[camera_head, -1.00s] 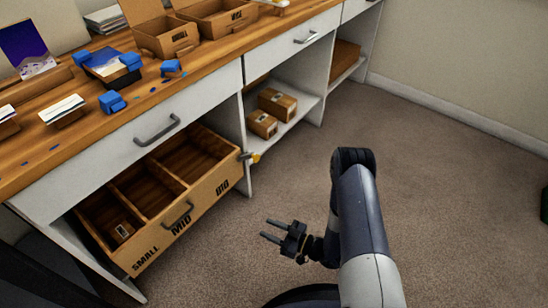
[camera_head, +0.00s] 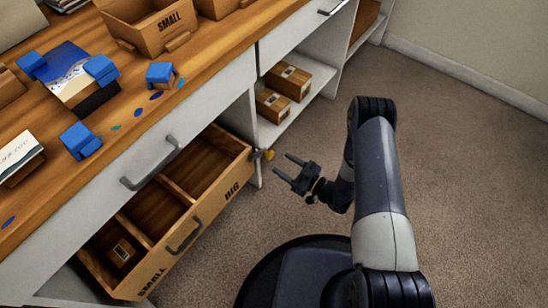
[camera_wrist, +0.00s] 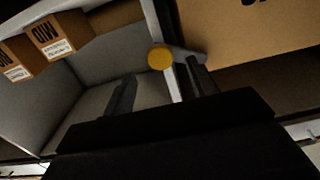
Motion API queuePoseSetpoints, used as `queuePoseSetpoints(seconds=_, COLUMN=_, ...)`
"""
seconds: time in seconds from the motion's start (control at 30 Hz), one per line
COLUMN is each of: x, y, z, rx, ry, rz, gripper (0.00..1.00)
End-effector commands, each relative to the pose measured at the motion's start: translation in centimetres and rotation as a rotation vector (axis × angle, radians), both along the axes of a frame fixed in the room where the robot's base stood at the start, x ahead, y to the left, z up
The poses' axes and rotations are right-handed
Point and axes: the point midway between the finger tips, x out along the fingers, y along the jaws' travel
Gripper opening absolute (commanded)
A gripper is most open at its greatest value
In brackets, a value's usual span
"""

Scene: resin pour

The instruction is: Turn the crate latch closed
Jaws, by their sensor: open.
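The wooden crate (camera_head: 218,206) sits pulled partly out from under the counter and has three compartments. Its latch (camera_head: 268,154), with a yellow round end, is at the crate's far right front corner beside the white post. In the wrist view the latch's yellow end (camera_wrist: 160,57) shows between my fingers, with a grey bar running right from it toward the crate front (camera_wrist: 245,40). My gripper (camera_head: 282,164) is open and empty, its fingertips close to the latch. I cannot tell whether a finger touches it.
A small box (camera_head: 123,251) lies in the crate's near compartment. Small cartons (camera_head: 288,82) stand on the shelf behind the latch. The white post (camera_head: 254,125) is close beside the latch. Blue blocks (camera_head: 80,140) and an open box (camera_head: 150,25) are on the counter. The carpet at right is free.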

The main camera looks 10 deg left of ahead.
Motion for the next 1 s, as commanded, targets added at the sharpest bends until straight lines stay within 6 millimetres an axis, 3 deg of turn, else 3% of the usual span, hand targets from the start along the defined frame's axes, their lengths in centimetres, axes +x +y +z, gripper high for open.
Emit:
queuePoseSetpoints(seconds=0.1, x=0.8, y=2.0, z=-0.2, rx=-0.001, ry=-0.003, rz=0.004, gripper=0.55)
queuePoseSetpoints(seconds=0.3, x=1.7, y=4.1, z=-0.1, rx=-0.001, ry=-0.002, rz=0.001, gripper=0.55)
queuePoseSetpoints(seconds=0.7, x=2.0, y=4.7, z=0.0, rx=-0.001, ry=-0.001, rz=-0.001, gripper=0.55)
queuePoseSetpoints(seconds=1.0, x=2.0, y=4.7, z=0.0, rx=-0.001, ry=0.0, rz=-0.001, gripper=0.31)
